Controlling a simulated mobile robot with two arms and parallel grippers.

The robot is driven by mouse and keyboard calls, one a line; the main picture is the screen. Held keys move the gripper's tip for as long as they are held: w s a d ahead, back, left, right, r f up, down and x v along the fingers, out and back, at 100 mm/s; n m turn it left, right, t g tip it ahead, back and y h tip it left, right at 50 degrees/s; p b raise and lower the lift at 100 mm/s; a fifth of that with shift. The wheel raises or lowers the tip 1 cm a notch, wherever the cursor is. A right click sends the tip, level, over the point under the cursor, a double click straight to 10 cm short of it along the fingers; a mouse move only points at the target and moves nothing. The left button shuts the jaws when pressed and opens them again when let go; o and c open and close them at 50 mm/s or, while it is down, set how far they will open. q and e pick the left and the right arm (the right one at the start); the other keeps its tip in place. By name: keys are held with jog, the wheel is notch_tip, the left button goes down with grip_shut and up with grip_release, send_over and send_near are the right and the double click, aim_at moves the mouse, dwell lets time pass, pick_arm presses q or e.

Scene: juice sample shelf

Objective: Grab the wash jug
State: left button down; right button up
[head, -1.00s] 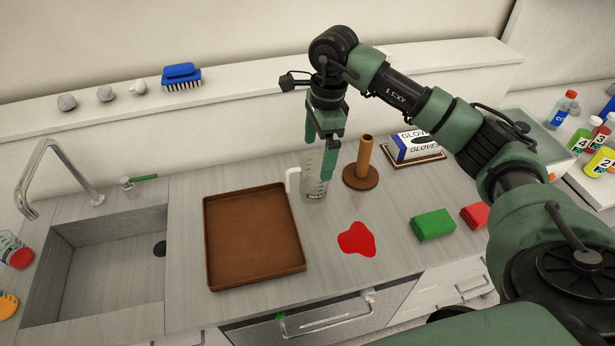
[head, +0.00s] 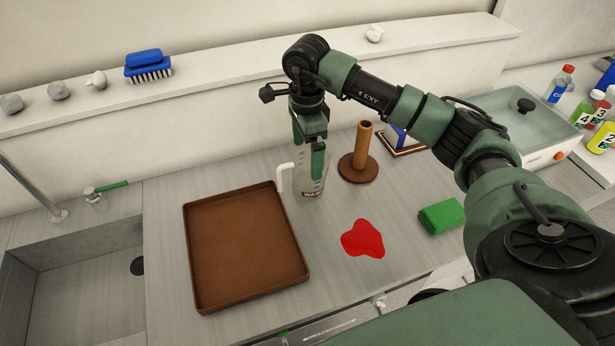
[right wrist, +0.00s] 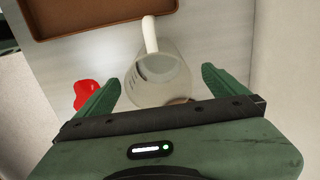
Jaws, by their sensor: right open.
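The wash jug (head: 303,182) is a clear jug with a white handle and a dark label, upright on the counter between the brown tray and the wooden post. My right gripper (head: 307,168) is pointed down at the jug, its green fingers overlapping it in the head view. In the right wrist view the jug (right wrist: 157,75) lies between the two open fingertips (right wrist: 160,85), with a gap on each side; its handle points toward the tray. The left gripper is not in view.
A brown tray (head: 245,250) lies left of the jug. A wooden post on a round base (head: 358,168) stands close to its right. A red spill (head: 363,239) and a green cloth (head: 441,216) lie in front and right. The sink (head: 75,290) is at left.

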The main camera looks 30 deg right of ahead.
notch_tip(320, 180, down, 4)
jog(key=shift+s+f+p, duration=0.15)
jog(key=shift+f+p, duration=0.05)
jog(key=shift+p, duration=0.95)
jog(key=shift+f, duration=0.3)
jog(key=shift+r, duration=0.1)
jog(key=c, duration=1.8)
notch_tip(320, 180, up, 11)
jog(key=b, duration=0.3)
jog(key=shift+r+b, duration=0.1)
jog(key=shift+b, duration=0.3)
jog(key=shift+c, duration=0.2)
notch_tip(320, 180, up, 9)
jog(key=shift+p, duration=0.3)
